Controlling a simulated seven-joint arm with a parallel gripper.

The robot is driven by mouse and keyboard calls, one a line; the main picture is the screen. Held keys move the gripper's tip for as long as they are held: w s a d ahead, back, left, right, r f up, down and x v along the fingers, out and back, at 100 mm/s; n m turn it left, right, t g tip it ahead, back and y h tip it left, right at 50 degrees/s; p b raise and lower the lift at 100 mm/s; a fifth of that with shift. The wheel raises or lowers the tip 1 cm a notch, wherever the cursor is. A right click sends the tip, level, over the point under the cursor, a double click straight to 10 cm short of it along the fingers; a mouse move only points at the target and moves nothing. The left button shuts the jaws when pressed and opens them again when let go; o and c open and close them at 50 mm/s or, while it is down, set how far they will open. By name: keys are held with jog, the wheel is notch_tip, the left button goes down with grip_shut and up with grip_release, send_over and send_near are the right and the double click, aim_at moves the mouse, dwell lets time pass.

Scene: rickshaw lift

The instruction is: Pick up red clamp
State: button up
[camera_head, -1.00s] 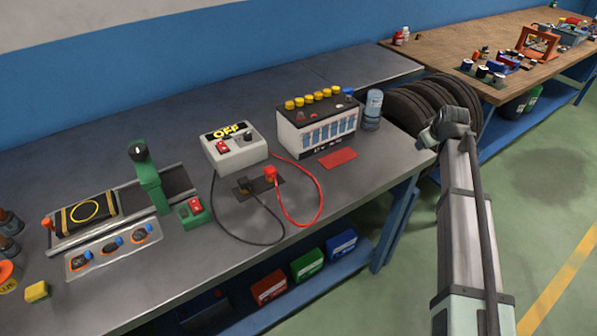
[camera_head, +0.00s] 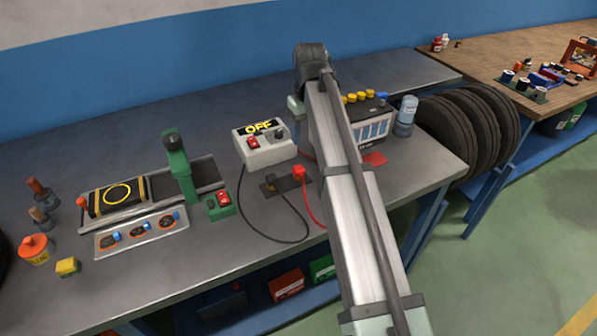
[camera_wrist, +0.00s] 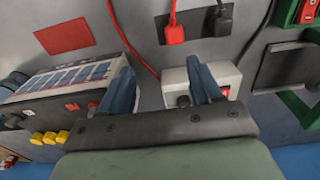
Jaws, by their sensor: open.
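The red clamp (camera_head: 299,172) sits on a dark pad on the grey bench, in front of the charger box, with a red cable running from it. In the wrist view the red clamp (camera_wrist: 174,33) is near the top centre, beyond my fingertips. A black clamp (camera_head: 270,188) is beside it on the same pad; it also shows in the wrist view (camera_wrist: 222,22). My gripper (camera_wrist: 162,82) is open and empty, its two blue-grey fingers spread apart above the bench. In the head view my arm hides the fingers.
The white charger box (camera_head: 264,150), reading OFF, stands behind the clamps. A battery (camera_head: 373,125) with yellow caps is on the right, partly behind my arm. A green press (camera_head: 180,170) stands left. A red mat (camera_head: 375,159) lies before the battery.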

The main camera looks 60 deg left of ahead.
aim_at(299, 168)
jog(key=f, duration=0.4)
jog(key=s+f, duration=0.1)
jog(key=f, duration=0.4)
jog(key=s+f, duration=0.1)
jog(key=f, duration=0.3)
jog(key=shift+s+f, duration=0.15)
jog(key=shift+s, duration=0.1)
jog(key=c, duration=1)
jog(key=shift+c, duration=0.2)
notch_tip(299, 168, up, 10)
jog(key=shift+r, duration=0.1)
dwell(0.4)
